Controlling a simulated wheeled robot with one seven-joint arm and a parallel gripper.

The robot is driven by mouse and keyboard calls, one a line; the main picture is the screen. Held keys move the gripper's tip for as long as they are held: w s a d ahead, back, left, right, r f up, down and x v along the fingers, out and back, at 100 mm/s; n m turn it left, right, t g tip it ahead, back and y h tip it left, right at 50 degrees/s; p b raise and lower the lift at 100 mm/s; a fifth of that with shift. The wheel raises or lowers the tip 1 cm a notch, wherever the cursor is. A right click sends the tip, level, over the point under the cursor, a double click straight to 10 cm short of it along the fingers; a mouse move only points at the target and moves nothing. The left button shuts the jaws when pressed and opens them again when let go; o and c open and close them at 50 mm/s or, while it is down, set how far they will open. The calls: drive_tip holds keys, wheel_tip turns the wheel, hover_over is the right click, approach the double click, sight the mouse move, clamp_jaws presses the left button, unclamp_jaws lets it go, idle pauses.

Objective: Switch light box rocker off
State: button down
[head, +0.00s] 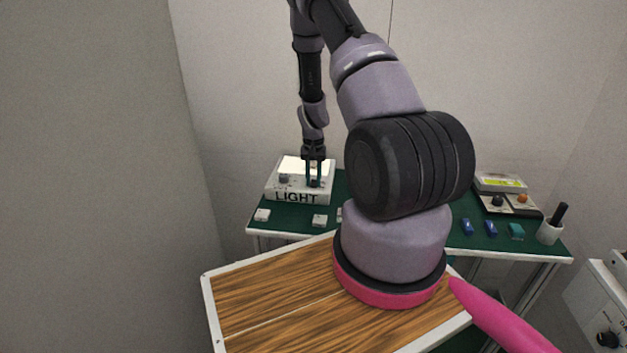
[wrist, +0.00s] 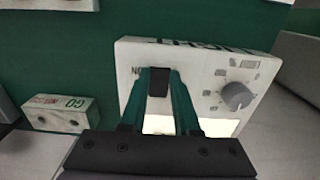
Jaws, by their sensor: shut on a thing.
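The light box (head: 297,197) is a white case marked LIGHT, on the left part of the green bench. Its bright panel (head: 292,166) glows, and part of it shows between my fingers in the wrist view (wrist: 160,124). The black rocker (wrist: 158,83) is on the box's face, with lettering beside it partly hidden by a finger. My gripper (head: 314,184) points down at the box. In the wrist view its two teal fingers (wrist: 159,74) are shut on the rocker, one on each side. Which way the rocker is tilted cannot be told.
A grey dial knob (wrist: 237,95) is on the box beside the rocker. A white GO/NOT GO block (wrist: 62,114) lies nearby on the green bench top (head: 285,222). Blue pieces (head: 491,228), a cup (head: 549,232) and a device with a yellow display (head: 500,182) are at the right.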

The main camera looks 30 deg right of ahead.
sight(315, 181)
drive_tip(key=shift+w+d+r+g+y, duration=0.15)
drive_tip(key=shift+w+g+y, duration=0.2)
drive_tip(key=shift+g+y, duration=0.55)
drive_tip(key=c, duration=0.6)
unclamp_jaws()
drive_tip(key=shift+c, duration=0.2)
drive_tip(key=v, duration=1.1)
drive_tip(key=shift+w, duration=0.2)
